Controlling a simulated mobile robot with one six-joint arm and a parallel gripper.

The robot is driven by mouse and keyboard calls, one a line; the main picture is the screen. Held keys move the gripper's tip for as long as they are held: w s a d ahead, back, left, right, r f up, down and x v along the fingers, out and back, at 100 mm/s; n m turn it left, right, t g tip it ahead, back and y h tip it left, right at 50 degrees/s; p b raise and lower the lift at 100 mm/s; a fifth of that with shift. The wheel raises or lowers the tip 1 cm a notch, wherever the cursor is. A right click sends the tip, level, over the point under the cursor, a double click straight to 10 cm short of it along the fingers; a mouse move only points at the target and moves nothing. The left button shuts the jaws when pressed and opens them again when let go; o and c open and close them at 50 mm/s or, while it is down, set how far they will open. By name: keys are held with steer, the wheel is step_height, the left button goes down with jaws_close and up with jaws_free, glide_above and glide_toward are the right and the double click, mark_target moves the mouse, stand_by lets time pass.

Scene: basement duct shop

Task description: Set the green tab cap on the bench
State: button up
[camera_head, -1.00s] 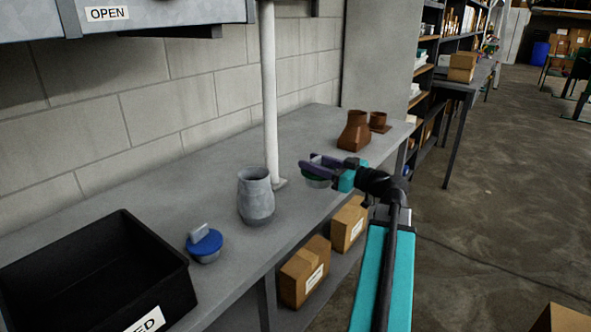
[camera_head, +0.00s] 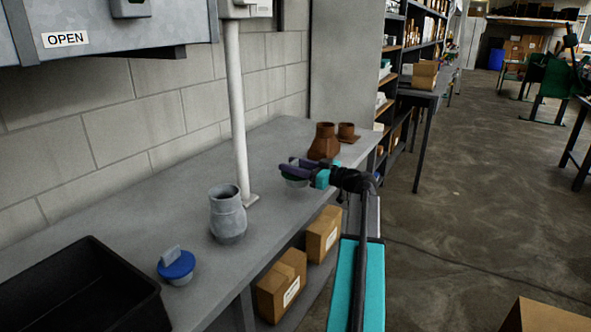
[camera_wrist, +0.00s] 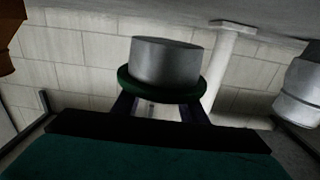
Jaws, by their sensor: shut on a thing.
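The green tab cap (camera_wrist: 165,65) is in my gripper in the wrist view, with a grey round body and a dark green rim. In the head view only a small part of the cap (camera_head: 296,182) shows under the fingers. My gripper (camera_head: 291,167) is shut on it, over the front part of the bench. The bench (camera_head: 120,205) is a long grey table along the block wall. I cannot tell whether the cap touches the bench top.
A grey metal duct piece (camera_head: 228,215) and a blue tab cap (camera_head: 177,267) stand left of my gripper. A black bin (camera_head: 135,300) is at the near left. Brown duct fittings (camera_head: 324,142) stand at the far end. A white post (camera_head: 238,110) rises behind. Bare bench lies between the fittings and duct piece.

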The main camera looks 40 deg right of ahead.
steer(key=shift+w+d+f+p, duration=0.1)
steer(key=shift+w+d, duration=0.35)
steer(key=shift+d, duration=0.35)
steer(key=shift+w+d+f+p, duration=0.15)
steer(key=shift+w+d, duration=0.35)
steer(key=shift+d, duration=0.3)
steer(key=shift+w+d+p, duration=0.1)
steer(key=shift+w+d, duration=0.35)
steer(key=shift+d, duration=0.35)
steer(key=shift+f, duration=0.1)
steer(key=shift+f+p, duration=0.35)
steer(key=shift+f, duration=1.3)
steer(key=shift+f, duration=0.15)
steer(key=o, duration=1.1)
steer(key=shift+r, duration=0.25)
steer(key=b+v, duration=0.1)
steer(key=v, duration=1.1)
steer(key=shift+f+b, duration=0.15)
steer(key=shift+b, duration=0.2)
